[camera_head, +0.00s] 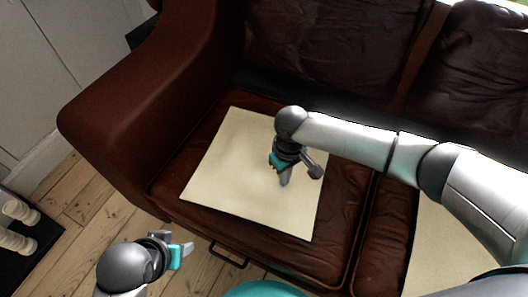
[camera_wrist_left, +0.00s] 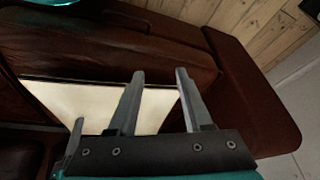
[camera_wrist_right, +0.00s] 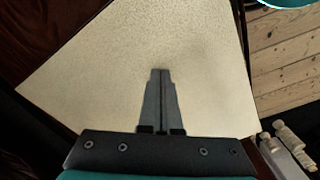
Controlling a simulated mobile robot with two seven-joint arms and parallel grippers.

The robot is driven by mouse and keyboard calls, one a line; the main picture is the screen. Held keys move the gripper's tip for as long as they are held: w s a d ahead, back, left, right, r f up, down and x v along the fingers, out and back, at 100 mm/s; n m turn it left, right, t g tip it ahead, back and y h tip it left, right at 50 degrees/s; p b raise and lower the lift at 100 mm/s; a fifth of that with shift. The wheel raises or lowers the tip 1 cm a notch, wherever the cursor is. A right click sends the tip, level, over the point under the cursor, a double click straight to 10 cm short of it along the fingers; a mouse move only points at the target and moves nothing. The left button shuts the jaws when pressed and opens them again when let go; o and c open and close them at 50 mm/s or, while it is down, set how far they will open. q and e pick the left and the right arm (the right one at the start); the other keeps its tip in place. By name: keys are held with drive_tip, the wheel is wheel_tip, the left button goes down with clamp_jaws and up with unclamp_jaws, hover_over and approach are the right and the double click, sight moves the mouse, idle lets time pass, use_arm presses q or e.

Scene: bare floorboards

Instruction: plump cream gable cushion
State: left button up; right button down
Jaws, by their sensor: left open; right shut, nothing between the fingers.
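A flat cream cushion (camera_head: 225,165) lies on the left seat of a brown leather sofa. It also shows in the left wrist view (camera_wrist_left: 85,103) and fills much of the right wrist view (camera_wrist_right: 130,60). My right gripper (camera_head: 284,181) is shut and empty, over the right half of the cushion with its fingers pointing down at it; I cannot tell whether the tips touch. In the right wrist view its fingers (camera_wrist_right: 160,75) are together. My left gripper (camera_head: 188,248) is open and empty, low in front of the sofa, left of the cushion's front edge.
The sofa's left armrest (camera_head: 120,110) and dark backrest (camera_head: 320,45) bound the seat. A second cream piece (camera_head: 440,245) lies on the right seat, partly behind my right arm.

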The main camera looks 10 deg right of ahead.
wheel_tip(320, 180, up, 5)
drive_tip(key=p, duration=0.5)
drive_tip(key=shift+f, duration=0.2)
drive_tip(key=shift+r, duration=0.1)
use_arm(q)
drive_tip(key=s+f+g, duration=0.2)
drive_tip(key=s+f, duration=0.2)
drive_tip(key=f, duration=0.7)
drive_tip(key=shift+a+f, duration=0.3)
drive_tip(key=shift+a, duration=0.15)
drive_tip(key=shift+s, duration=0.1)
use_arm(e)
drive_tip(key=b, duration=0.2)
hover_over(241, 182)
drive_tip(key=shift+s+d, duration=0.1)
drive_tip(key=shift+d, duration=0.25)
use_arm(q)
drive_tip(key=shift+s+x, duration=0.2)
drive_tip(key=shift+x, duration=0.9)
use_arm(e)
drive_tip(key=shift+a, duration=0.4)
use_arm(q)
drive_tip(key=shift+s+b+x, duration=0.15)
drive_tip(key=shift+b+x, duration=0.65)
drive_tip(key=shift+s+b+x, duration=0.2)
drive_tip(key=shift+b+x, duration=0.55)
drive_tip(key=shift+x, duration=0.1)
use_arm(e)
drive_tip(key=shift+f, duration=2.6)
